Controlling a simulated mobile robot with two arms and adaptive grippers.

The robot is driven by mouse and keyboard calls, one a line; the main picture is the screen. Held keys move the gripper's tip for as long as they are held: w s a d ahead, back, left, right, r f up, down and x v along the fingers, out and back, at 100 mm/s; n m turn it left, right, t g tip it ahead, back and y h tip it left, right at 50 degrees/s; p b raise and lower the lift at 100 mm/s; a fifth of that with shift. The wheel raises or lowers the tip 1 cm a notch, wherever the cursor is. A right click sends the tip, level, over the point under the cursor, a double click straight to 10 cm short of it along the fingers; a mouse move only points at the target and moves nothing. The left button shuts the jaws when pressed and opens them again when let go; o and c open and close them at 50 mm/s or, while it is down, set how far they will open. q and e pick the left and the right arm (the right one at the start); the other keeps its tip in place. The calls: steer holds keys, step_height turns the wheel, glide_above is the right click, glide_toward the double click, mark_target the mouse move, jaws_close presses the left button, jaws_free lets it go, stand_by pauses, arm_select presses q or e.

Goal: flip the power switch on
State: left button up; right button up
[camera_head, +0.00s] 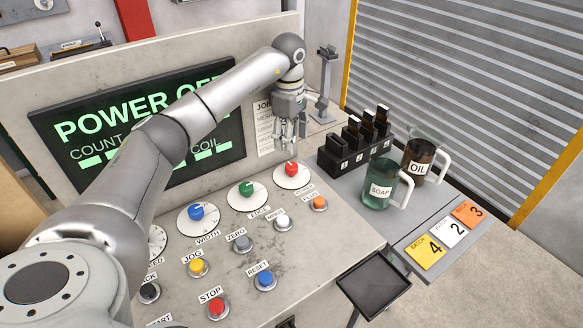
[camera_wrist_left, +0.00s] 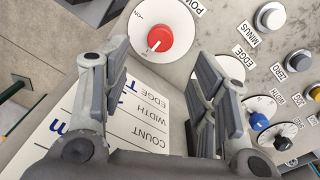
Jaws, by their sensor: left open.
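The power switch is a red knob (camera_head: 291,169) on a white round dial at the right end of the console's row of dials. In the left wrist view the red knob (camera_wrist_left: 159,39) sits ahead of the fingers, with an ON mark and a partly cut-off POWER label by its dial. The screen (camera_head: 95,128) reads POWER OFF, its end partly hidden by my arm. My left gripper (camera_head: 291,146) is open and empty, pointing down just above and behind the red knob, in front of a paper sheet. Whether its fingertips touch the dial is unclear. My right gripper is not in view.
Green (camera_head: 246,188) and blue (camera_head: 196,212) knobs sit left of the red one, with several push buttons below. At right are a black rack (camera_head: 333,165), a soap jug (camera_head: 376,190) and an oil jug (camera_head: 418,155). A black tray (camera_head: 372,290) juts out at the front.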

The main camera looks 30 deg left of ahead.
mark_target(292, 165)
arm_select(q)
step_height(292, 165, down, 9)
steer(key=p, duration=0.2)
steer(key=shift+w+r+p, duration=0.1)
steer(key=shift+r+p, duration=0.1)
steer(key=shift+p, duration=0.15)
steer(key=shift+f, duration=0.65)
